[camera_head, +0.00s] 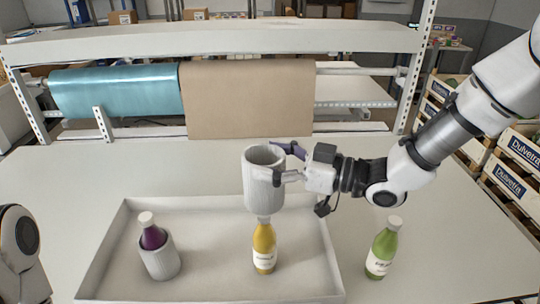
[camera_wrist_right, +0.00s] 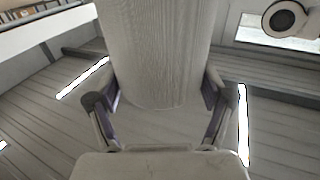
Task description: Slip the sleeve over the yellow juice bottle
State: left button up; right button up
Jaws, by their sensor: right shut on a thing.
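My right gripper (camera_head: 287,163) is shut on a ribbed grey-white sleeve (camera_head: 262,185), which is roughly upright. The sleeve also fills the upper middle of the right wrist view (camera_wrist_right: 155,55), between the two fingers (camera_wrist_right: 158,100). The yellow juice bottle (camera_head: 264,247) stands upright in the tray (camera_head: 212,293). The sleeve's lower end appears right at the bottle's white cap in the head view; I cannot tell whether they touch or overlap. My left gripper is not in view; only part of my left arm shows at the left edge.
A purple bottle (camera_head: 152,237) stands in another ribbed sleeve (camera_head: 160,262) at the tray's left. A green bottle (camera_head: 382,250) stands on the table (camera_head: 440,255), right of the tray. Teal and brown paper rolls (camera_head: 247,100) hang behind. Crates stand at the far right.

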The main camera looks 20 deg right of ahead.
aim_at(273, 233)
jog(key=shift+w+f+b, duration=0.3)
jog(key=shift+f, duration=0.75)
jog(key=f+b, duration=0.4)
jog(key=shift+s+a, duration=0.1)
jog(key=shift+s, duration=0.1)
jog(key=shift+s+a+f+b, duration=0.1)
jog(key=shift+s+f+b, duration=0.05)
jog(key=shift+f+b, duration=0.75)
notch_tip(273, 233, down, 3)
jog(key=shift+f+b, duration=0.1)
jog(key=shift+b, duration=0.95)
jog(key=shift+f+b, duration=3.8)
jog(key=shift+f, duration=0.95)
